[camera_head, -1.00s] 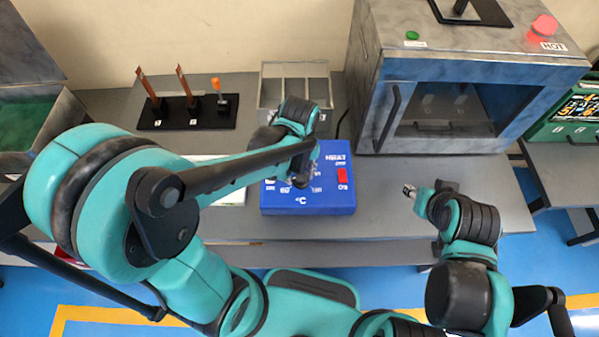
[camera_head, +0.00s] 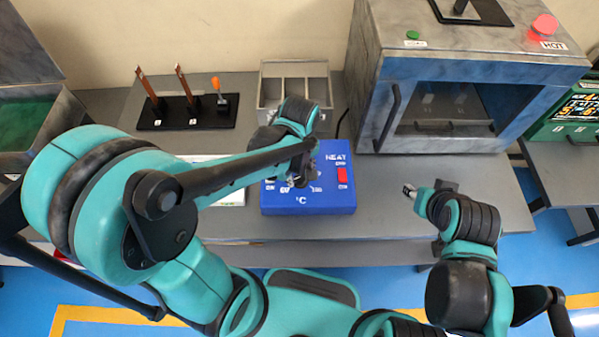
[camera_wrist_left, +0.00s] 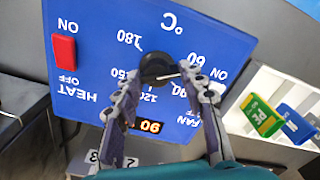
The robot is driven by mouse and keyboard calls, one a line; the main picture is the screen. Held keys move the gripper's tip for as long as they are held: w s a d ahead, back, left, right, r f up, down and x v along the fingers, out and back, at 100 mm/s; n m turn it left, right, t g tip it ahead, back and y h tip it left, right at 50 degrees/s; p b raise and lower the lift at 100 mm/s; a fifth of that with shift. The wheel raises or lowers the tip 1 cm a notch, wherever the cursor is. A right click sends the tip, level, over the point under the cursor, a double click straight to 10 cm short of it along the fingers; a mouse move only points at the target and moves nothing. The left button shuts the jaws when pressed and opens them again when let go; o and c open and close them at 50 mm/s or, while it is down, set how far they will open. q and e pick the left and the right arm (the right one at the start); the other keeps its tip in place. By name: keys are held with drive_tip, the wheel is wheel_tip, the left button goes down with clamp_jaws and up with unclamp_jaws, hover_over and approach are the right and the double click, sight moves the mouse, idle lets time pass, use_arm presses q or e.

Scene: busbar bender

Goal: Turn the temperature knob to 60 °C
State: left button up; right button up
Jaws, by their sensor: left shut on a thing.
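The blue control box (camera_head: 325,204) sits on the grey bench, with a red switch (camera_head: 342,176) on its top. It also fills much of the left wrist view (camera_wrist_left: 90,20), upside down. There the black temperature knob (camera_wrist_left: 156,66) sits among white marks including 60, 120, 150 and 180. A pale pointer line on it runs right, toward the 60 side; the exact mark is unclear. My left gripper (camera_wrist_left: 160,80) is shut on the knob, one finger on each side; it also shows over the box in the head view (camera_head: 300,180). My right gripper (camera_head: 409,190) hangs apart, right of the box.
A grey oven (camera_head: 450,55) stands behind right. A black stand (camera_head: 186,121) with upright pieces and a metal divided bin (camera_head: 295,70) stand behind. Orange digits (camera_wrist_left: 150,127) show on the box.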

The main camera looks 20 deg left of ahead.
sight(299, 177)
use_arm(q)
drive_tip(key=o, duration=1.2)
drive_tip(key=shift+c, duration=0.2)
wheel_tip(299, 177, up, 12)
drive_tip(key=shift+f, duration=0.1)
drive_tip(key=s+a+f+m+t+b, duration=0.3)
drive_tip(key=a+m+t, duration=0.3)
drive_tip(key=m, duration=0.3)
drive_tip(key=shift+s+a+f+t+b, duration=0.15)
drive_tip(key=shift+s+f+t+b, duration=0.1)
drive_tip(key=shift+f+t+b, duration=0.3)
